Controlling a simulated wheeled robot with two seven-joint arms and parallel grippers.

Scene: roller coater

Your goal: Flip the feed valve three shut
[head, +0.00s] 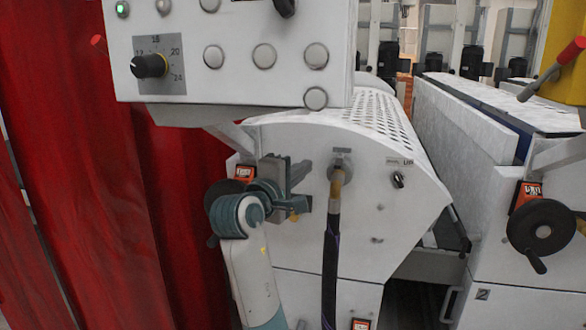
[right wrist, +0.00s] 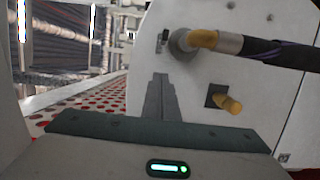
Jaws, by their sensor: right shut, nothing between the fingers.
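A yellow knob or lever (right wrist: 228,103) on a dark square mount sticks out of the white machine side panel in the right wrist view. In the head view a small yellow bit (head: 293,217) shows beside my gripper, mostly hidden. I cannot read any label naming feed valve three. Above it in the wrist view, a yellow-brown fitting (right wrist: 205,40) joins a dark hose; the fitting (head: 337,182) also shows in the head view. My right gripper (head: 302,188) is shut and empty in front of the panel, left of the hose. Its closed fingers (right wrist: 160,85) point at the panel. My left gripper is not in view.
A control box (head: 230,50) with buttons and a dial overhangs above my right gripper. The dark hose (head: 331,260) hangs close on its right. A black switch (head: 398,180) and a handwheel (head: 541,229) are farther right. A red curtain (head: 80,170) stands at left.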

